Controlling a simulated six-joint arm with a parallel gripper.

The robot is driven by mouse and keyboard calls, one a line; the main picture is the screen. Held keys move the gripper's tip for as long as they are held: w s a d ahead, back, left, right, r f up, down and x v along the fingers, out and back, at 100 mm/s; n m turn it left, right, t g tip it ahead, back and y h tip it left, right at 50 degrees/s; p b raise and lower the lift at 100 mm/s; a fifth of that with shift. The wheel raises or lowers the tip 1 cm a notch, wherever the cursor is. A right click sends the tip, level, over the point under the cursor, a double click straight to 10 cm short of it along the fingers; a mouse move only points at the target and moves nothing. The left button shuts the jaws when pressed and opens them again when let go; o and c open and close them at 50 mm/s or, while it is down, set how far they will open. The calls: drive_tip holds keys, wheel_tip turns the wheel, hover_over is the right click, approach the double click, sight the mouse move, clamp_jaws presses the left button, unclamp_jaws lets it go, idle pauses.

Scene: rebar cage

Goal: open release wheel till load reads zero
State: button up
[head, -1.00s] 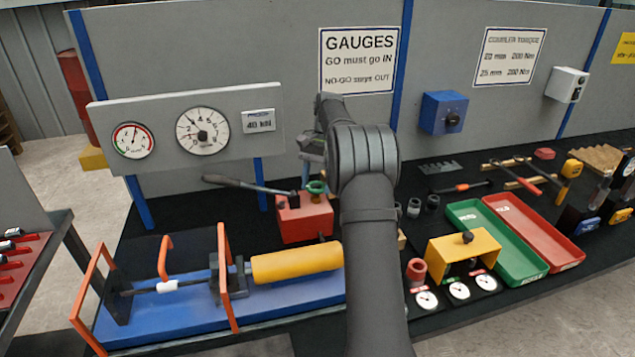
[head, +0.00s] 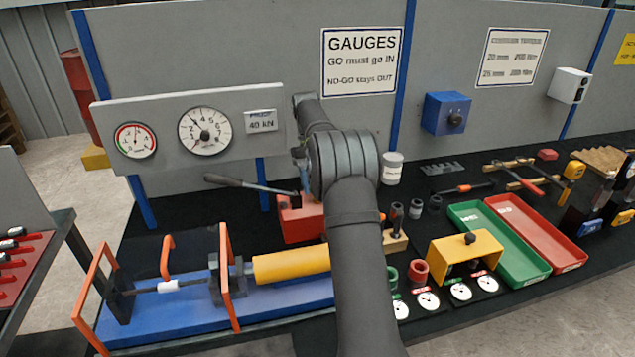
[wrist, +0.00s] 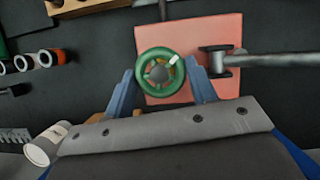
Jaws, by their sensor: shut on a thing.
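The green release wheel (wrist: 143,58) sits on the red pump block (wrist: 212,32) in the wrist view. My gripper (wrist: 160,70) has one blue finger on each side of the wheel and is shut on it. In the head view my arm hides the wheel and most of the gripper; part of the red block (head: 300,222) shows beside the arm. The large load dial (head: 205,131) has its needle pointing up-left, off its low end; the exact reading is too small to tell. A smaller gauge (head: 135,140) is left of it, its needle near upright.
A pump lever (head: 245,184) sticks out left from the block. The blue test bed (head: 190,325) with orange guards and a yellow cylinder (head: 290,262) lies in front. A white can (head: 392,168) and a wooden holder (head: 396,242) stand right of my arm.

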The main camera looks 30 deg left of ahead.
drive_tip(key=shift+n, duration=0.3)
idle(0.4)
drive_tip(key=o, duration=1)
drive_tip(key=shift+c, duration=0.2)
drive_tip(key=r, duration=0.2)
drive_tip(key=d+r, duration=0.1)
drive_tip(key=r, duration=0.1)
drive_tip(key=shift+w+r, duration=0.1)
drive_tip(key=shift+r, duration=0.3)
drive_tip(key=w+d+r, duration=0.1)
drive_tip(key=d+r, duration=0.5)
drive_tip(key=d, duration=0.4)
drive_tip(key=shift+d, duration=0.3)
drive_tip(key=shift+r, duration=0.1)
